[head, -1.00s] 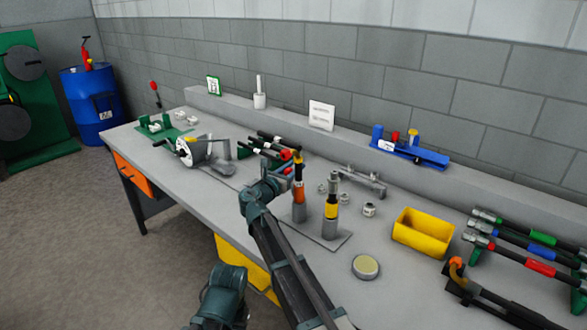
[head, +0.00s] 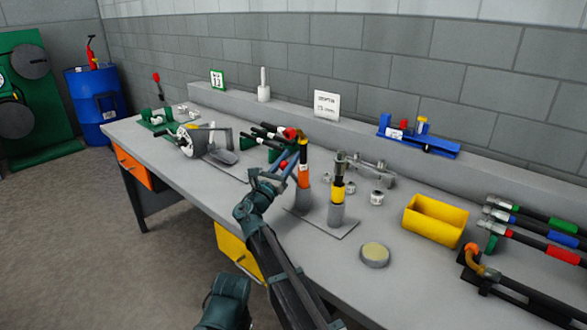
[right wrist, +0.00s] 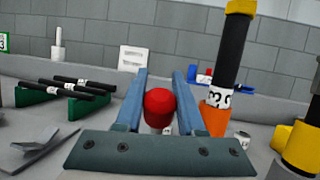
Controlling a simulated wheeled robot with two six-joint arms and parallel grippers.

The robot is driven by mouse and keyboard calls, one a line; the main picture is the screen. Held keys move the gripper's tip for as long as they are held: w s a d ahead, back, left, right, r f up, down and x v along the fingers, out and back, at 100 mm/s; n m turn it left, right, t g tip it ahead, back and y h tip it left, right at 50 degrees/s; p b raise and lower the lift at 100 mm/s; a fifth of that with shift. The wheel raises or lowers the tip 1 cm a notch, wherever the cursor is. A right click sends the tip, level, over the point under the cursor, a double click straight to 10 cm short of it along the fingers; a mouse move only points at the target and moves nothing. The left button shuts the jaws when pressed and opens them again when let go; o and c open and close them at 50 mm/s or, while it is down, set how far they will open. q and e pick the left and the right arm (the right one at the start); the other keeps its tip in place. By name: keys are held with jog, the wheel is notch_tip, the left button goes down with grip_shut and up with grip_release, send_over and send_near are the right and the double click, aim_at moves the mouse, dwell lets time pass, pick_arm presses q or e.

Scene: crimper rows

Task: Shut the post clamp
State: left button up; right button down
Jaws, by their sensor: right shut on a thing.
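A grey plate (head: 346,230) on the bench carries two upright posts. One post (head: 304,176) is orange with a black upper part and a grey foot. The other post (head: 337,195) is yellow and black with a metal head. My right gripper (head: 290,160) is left of the orange post, its blue fingers pointing up and away. In the right wrist view, a red knob (right wrist: 160,106) sits between my fingers, which are shut on it. The orange post (right wrist: 216,118) stands just right of them. The knob's link to the clamp is hidden.
A yellow bin (head: 433,220) and a round pad (head: 374,255) lie right of the plate. A rack with black bars (head: 268,136) is behind my gripper. A blue fixture (head: 420,143) stands on the back ledge. Bare bench lies along the front.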

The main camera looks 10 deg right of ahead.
jog(key=shift+s+a+f+t+h+b, duration=0.25)
jog(key=shift+a+f+t+h+b, duration=0.15)
jog(key=shift+b, duration=0.3)
jog(key=shift+s+a, duration=0.1)
pick_arm(q)
notch_tip(320, 180, down, 3)
jog(key=shift+r, duration=0.1)
pick_arm(e)
jog(key=shift+r, duration=0.1)
jog(key=c, duration=0.8)
grip_release()
